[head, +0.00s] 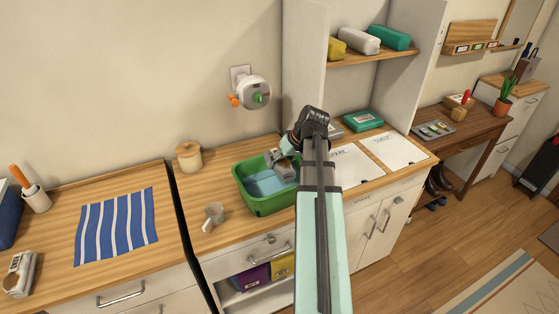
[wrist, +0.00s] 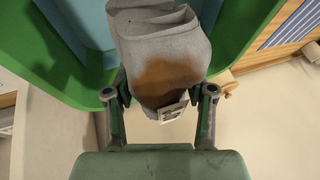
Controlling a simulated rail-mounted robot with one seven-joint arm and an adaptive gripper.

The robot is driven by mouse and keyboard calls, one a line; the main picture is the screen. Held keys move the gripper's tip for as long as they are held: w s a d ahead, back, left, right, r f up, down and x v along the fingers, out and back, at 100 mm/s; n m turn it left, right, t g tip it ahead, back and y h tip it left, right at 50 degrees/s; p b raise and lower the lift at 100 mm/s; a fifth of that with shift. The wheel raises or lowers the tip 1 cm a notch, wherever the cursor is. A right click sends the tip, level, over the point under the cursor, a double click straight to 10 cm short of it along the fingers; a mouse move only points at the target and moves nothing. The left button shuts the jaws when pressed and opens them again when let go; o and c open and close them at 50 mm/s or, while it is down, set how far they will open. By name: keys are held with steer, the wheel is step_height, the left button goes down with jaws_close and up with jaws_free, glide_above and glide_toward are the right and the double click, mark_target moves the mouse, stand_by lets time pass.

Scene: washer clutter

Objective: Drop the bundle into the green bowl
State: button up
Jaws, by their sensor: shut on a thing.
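The bundle (wrist: 158,50) is a grey rolled cloth with a brown stain and a small printed tag. My gripper (wrist: 160,95) is shut on it, with one finger at each side in the wrist view. In the head view my gripper (head: 277,157) is over the green bowl (head: 257,208), a rectangular green tub on the wooden counter. The bundle also shows in the head view (head: 284,171), over the right part of the tub. A light blue area shows inside the tub. I cannot tell whether the bundle touches the tub.
White sheets (head: 352,166) lie to the right. A striped blue cloth (head: 117,226) lies on the left counter. A shelf (head: 372,56) with rolled cloths is above right.

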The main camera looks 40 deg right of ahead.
steer(key=shift+f+b, duration=0.35)
steer(key=shift+f, duration=0.5)
steer(key=o, duration=1.3)
steer(key=v, duration=1.2)
steer(key=shift+d, duration=0.15)
